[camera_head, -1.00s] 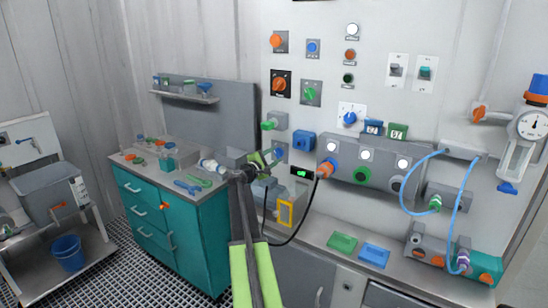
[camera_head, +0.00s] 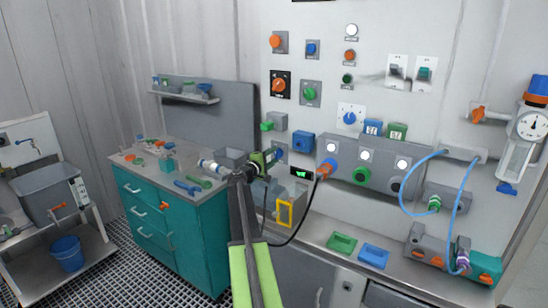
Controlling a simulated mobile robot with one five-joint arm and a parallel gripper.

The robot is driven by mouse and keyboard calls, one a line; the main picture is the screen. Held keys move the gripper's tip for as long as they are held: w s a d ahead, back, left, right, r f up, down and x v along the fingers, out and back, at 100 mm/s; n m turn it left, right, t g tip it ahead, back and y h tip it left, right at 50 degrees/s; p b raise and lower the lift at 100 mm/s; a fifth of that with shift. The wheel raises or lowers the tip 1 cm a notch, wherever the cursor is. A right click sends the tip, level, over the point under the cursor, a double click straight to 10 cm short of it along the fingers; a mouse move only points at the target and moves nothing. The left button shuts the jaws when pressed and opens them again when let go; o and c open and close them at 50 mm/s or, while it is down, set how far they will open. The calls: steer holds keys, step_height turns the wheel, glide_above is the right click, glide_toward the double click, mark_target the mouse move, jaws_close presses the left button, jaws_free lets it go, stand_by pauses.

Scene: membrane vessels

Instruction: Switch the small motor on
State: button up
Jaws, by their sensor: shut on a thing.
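My gripper (camera_head: 268,158) is at the end of my arm, left of the middle of the view, with its green fingers close together. No label here is readable, and I cannot tell which thing is the small motor.
A grey box with a blue, a green and a dark port (camera_head: 361,175) is right of my gripper, with a black cable hanging below. Rotary switches, including an orange one (camera_head: 279,85), are above. A teal cabinet (camera_head: 170,230) stands left. A green tray (camera_head: 342,243) lies on the counter.

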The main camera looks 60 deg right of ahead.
steer(key=m, duration=0.6)
steer(key=shift+s+a+m, duration=0.1)
steer(key=shift+m, duration=0.3)
stand_by(0.4)
steer(key=o, duration=1.4)
steer(key=shift+r, duration=0.1)
steer(key=a, duration=1.7)
steer(key=shift+a, duration=0.25)
